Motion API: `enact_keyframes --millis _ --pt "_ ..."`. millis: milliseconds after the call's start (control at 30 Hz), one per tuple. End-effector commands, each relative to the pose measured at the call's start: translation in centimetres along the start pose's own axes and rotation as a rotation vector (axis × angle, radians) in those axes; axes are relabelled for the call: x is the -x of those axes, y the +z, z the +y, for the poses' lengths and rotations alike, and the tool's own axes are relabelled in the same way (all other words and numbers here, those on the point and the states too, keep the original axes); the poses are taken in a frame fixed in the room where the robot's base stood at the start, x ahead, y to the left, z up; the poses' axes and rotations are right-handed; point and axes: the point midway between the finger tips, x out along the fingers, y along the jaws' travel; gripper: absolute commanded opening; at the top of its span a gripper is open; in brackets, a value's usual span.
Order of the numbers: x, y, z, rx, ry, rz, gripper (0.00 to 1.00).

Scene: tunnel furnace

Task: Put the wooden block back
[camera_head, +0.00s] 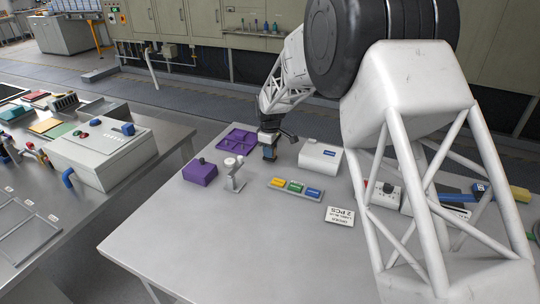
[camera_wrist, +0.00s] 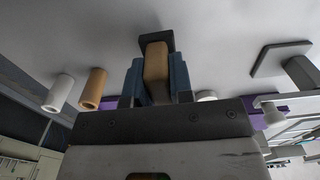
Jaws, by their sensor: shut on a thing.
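My gripper (camera_head: 269,153) is over the far part of the grey table, between the purple tray and the white box. In the wrist view, the gripper (camera_wrist: 157,75) is shut on a tan wooden block (camera_wrist: 156,66), which stands between the two blue-grey fingers. A dark piece shows just beyond the block; I cannot tell whether they touch. In the head view the block is too small to make out, and I cannot tell its height above the table.
Near the gripper are a purple tray (camera_head: 233,150), a purple box (camera_head: 199,174), a white stand (camera_head: 235,183), a white box (camera_head: 319,158) and a small rack (camera_head: 270,188) of coloured pieces. The wrist view shows a white cylinder (camera_wrist: 60,92) and a tan one (camera_wrist: 92,86). The table's front left is clear.

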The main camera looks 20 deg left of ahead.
Motion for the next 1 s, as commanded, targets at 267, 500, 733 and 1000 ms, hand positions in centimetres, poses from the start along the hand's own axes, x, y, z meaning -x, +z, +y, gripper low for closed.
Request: enact_keyframes --millis 267,500,733,1000 --pt "-2.1 0.0 0.0 0.000 0.000 0.000 0.02" --pt "-2.1 0.0 0.0 0.000 0.000 0.000 0.02" --pt "-2.4 0.0 0.0 0.000 0.001 0.000 0.27" --pt "-2.4 0.0 0.0 0.000 0.000 0.000 0.47"
